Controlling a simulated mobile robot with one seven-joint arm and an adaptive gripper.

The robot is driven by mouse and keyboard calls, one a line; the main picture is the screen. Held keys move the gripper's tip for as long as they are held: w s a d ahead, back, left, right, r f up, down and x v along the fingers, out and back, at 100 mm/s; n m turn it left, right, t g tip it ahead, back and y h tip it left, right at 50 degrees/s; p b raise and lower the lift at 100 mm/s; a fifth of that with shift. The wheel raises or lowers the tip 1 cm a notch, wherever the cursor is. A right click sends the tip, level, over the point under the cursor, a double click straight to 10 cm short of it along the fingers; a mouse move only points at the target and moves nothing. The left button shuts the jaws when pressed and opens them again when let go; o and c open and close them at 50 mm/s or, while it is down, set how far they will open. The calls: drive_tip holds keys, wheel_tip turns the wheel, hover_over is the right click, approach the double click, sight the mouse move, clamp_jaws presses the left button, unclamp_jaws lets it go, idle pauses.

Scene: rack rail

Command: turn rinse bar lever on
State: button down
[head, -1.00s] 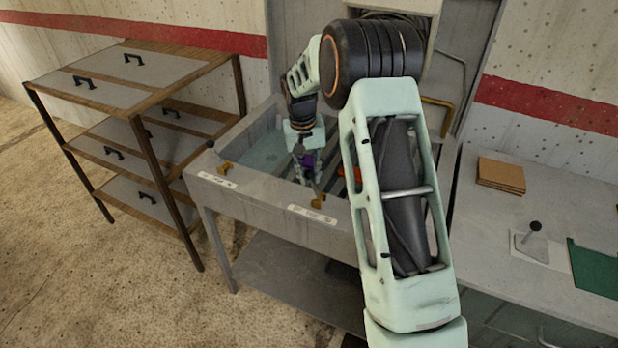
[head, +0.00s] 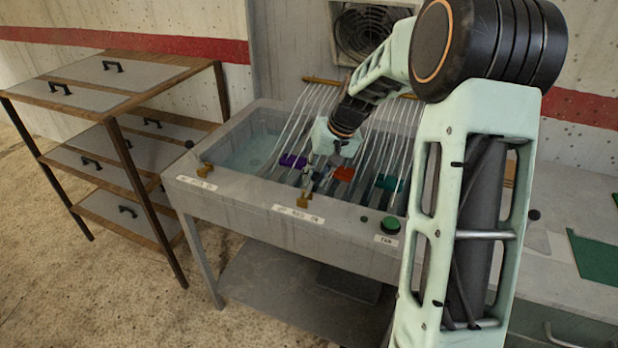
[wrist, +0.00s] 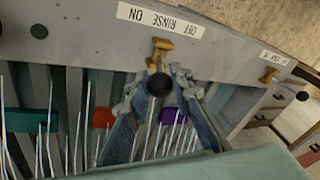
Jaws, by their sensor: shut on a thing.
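The rinse bar lever has a brass base (wrist: 161,48) on the sink's front rim and a black ball knob (wrist: 159,83). The brass base also shows in the head view (head: 303,200). Its label (wrist: 161,19), reading OFF RINSE ON, appears upside down in the wrist view. My gripper (wrist: 157,84) is shut on the lever, with one finger on each side of the knob. The exact contact is hard to see. In the head view my forearm reaches over the sink, and the gripper there is small and partly lost among the rods.
A second brass lever (head: 205,170) is on the rim at left. A green button (head: 390,224) is at right. Thin rods cross the basin (head: 175,172) beside my gripper, with purple (head: 292,160), red (head: 344,174) and green pieces among them. A drawer rack (head: 160,75) stands at left.

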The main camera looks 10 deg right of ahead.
drive_tip(key=shift+s+d+f, duration=0.35)
drive_tip(key=shift+s+d, duration=0.05)
drive_tip(key=shift+d, duration=0.15)
drive_tip(key=c, duration=1.7)
unclamp_jaws()
drive_tip(key=shift+r, duration=0.15)
drive_tip(key=v, duration=1.1)
drive_tip(key=shift+s+r, duration=0.1)
drive_tip(key=shift+r, duration=0.3)
